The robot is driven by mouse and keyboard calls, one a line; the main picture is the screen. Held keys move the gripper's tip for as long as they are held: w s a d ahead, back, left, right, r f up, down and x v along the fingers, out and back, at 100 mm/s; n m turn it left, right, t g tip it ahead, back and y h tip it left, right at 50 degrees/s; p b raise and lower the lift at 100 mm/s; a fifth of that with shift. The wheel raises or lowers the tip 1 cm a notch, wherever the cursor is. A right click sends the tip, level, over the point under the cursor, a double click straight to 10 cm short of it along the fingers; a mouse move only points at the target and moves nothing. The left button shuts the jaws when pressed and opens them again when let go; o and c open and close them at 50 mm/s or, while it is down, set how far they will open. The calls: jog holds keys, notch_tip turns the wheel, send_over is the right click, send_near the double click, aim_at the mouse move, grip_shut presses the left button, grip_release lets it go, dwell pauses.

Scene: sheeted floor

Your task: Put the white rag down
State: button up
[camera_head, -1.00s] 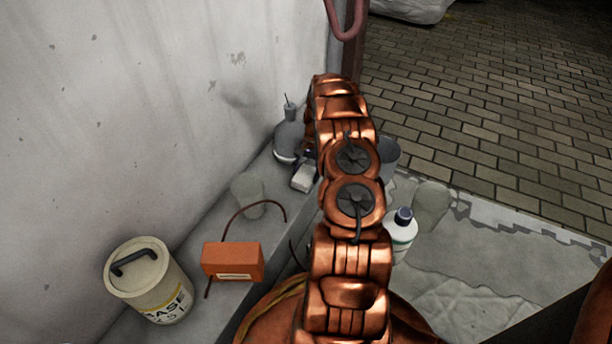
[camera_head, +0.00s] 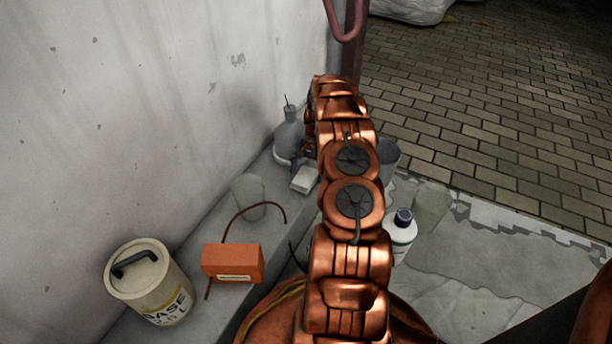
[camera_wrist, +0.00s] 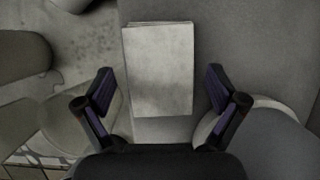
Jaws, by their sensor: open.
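The white rag (camera_head: 305,180) is a folded, flat block lying on the grey ledge beside the wall, near a grey bottle. It also shows in the wrist view (camera_wrist: 158,70), at the upper middle. My gripper (camera_wrist: 159,80) is open in the wrist view, with one dark finger on each side of the rag and a visible gap on both sides. In the head view my arm hides most of the gripper.
On the ledge stand a grey bottle (camera_head: 288,137), a translucent cup (camera_head: 248,193), an orange box (camera_head: 232,263) and a cream bucket (camera_head: 150,285). A white bottle (camera_head: 402,236) and a grey pail (camera_head: 385,160) stand right of my arm.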

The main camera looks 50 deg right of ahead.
jog(key=p+v, duration=0.4)
jog(key=v, duration=0.7)
jog(key=w+a+r+n, duration=0.2)
jog(key=a+r+n, duration=0.1)
jog(key=a+r, duration=0.95)
jog(key=s+a+r+n+g+h, duration=0.1)
jog(key=s+a+r, duration=0.15)
jog(key=a, duration=0.25)
jog(key=s+a+r+n, duration=0.2)
jog(key=a+r, duration=0.2)
jog(key=a, duration=0.1)
jog(key=s+a+r+n+g+h, duration=0.1)
jog(key=s+a+r, duration=0.2)
jog(key=a, duration=0.2)
jog(key=s+a+r+n+h, duration=0.1)
jog(key=s+a+r+n, duration=0.3)
jog(key=s+a, duration=0.65)
jog(key=s+a+n, duration=0.2)
jog(key=s, duration=0.6)
jog(key=s+a+n+h, duration=0.1)
jog(key=s+a, duration=0.1)
jog(key=s, duration=0.6)
jog(key=shift+s+a+f+n, duration=0.25)
jog(key=shift+f+n, duration=0.05)
jog(key=shift+n, duration=0.1)
